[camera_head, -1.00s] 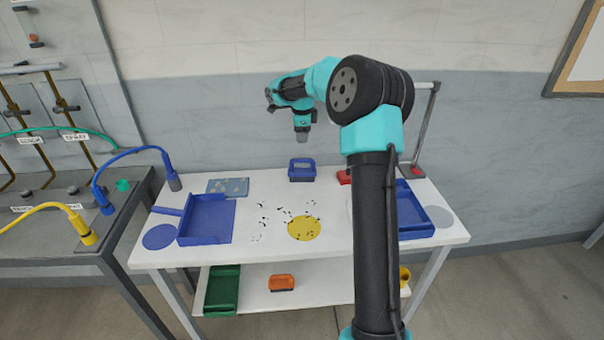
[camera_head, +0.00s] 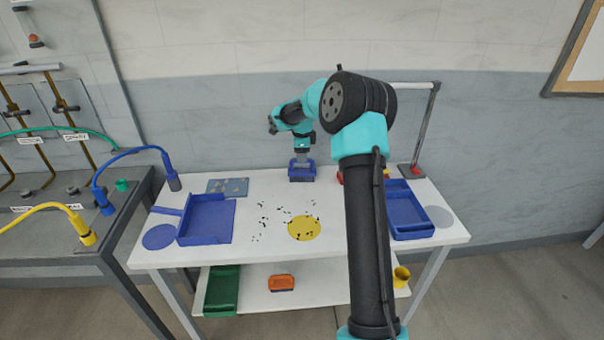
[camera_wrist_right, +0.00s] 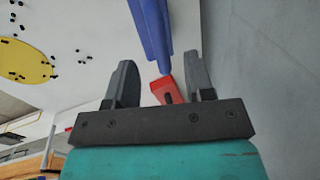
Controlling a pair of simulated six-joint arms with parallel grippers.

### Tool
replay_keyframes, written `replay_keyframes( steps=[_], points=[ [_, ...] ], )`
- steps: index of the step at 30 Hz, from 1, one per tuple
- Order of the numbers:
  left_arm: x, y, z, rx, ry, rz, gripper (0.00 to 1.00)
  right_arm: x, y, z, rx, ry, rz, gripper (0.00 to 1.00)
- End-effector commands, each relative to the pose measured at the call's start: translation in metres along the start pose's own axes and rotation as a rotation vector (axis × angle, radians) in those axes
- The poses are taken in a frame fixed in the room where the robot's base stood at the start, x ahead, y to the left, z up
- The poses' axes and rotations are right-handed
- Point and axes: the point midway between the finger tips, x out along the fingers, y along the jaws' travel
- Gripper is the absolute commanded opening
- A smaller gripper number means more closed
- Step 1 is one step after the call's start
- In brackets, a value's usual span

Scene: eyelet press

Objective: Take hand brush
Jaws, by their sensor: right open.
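The blue hand brush (camera_head: 302,174) stands on the white table near its back edge, bristles down. My right gripper (camera_head: 301,159) is directly above it, pointing down, with its fingertips at the brush's handle. In the right wrist view a blue bar (camera_wrist_right: 153,35), seemingly the brush handle, reaches in between the two open fingers (camera_wrist_right: 160,75). It seems to have a gap to each finger. The bristles are mostly hidden in that view. My left gripper is not in view.
A blue dustpan (camera_head: 207,219) lies left, a blue tray (camera_head: 407,212) right. Dark bits lie around a yellow disc (camera_head: 304,228). A red object (camera_wrist_right: 164,90) is close to the brush. An orange brush (camera_head: 281,283) and green tray (camera_head: 222,290) are on the lower shelf.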

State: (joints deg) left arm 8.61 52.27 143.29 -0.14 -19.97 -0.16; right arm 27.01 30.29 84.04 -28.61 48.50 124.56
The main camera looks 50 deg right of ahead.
Motion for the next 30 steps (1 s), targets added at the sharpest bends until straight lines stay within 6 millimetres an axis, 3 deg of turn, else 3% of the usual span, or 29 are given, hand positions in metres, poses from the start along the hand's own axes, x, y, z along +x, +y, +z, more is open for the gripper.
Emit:
replay_keyframes(
  steps=[12, 27, 30],
  points=[
    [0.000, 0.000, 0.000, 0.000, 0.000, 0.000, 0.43, 0.048, 0.000, 0.000, -0.001, -0.001, 0.002, 0.48],
    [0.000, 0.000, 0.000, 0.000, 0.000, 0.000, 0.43, 0.049, -0.001, 0.000, -0.001, -0.001, 0.002, 0.48],
    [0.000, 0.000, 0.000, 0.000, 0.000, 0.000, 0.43, 0.049, -0.001, 0.000, 0.000, -0.001, 0.002, 0.40]
  ],
)
